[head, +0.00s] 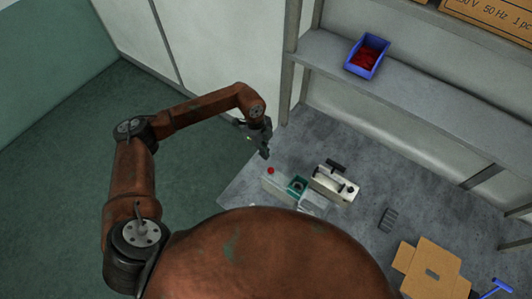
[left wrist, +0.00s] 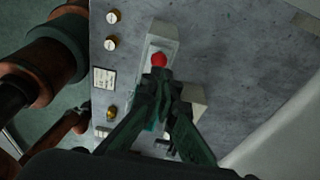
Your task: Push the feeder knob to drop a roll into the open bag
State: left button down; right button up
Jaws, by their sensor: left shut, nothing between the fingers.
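The feeder (head: 277,182) is a pale box on the grey bench with a red knob (head: 270,170) at its left end and a green part (head: 297,184) at its right. In the left wrist view the red knob (left wrist: 158,59) shows just beyond my fingertips. My left gripper (head: 265,154) is shut and empty, pointing down close above the knob; I cannot tell whether it touches. A pale, partly see-through shape (head: 314,202) beside the green part may be the bag; its mouth is not clear, partly hidden by my body. No roll can be made out. My right gripper is not in view.
A white device with a black handle (head: 335,184) stands right of the feeder. A black rack (head: 387,219), an opened cardboard box (head: 425,262) and a blue-handled tool (head: 497,287) lie further right. A blue bin (head: 368,54) with red pieces is on the shelf (head: 420,90) above.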

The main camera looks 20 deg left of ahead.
pick_arm(q)
notch_tip(320, 180, down, 12)
jog(key=b, duration=0.7)
jog(key=shift+r, duration=0.2)
jog(key=shift+d, duration=0.1)
dwell(1.0)
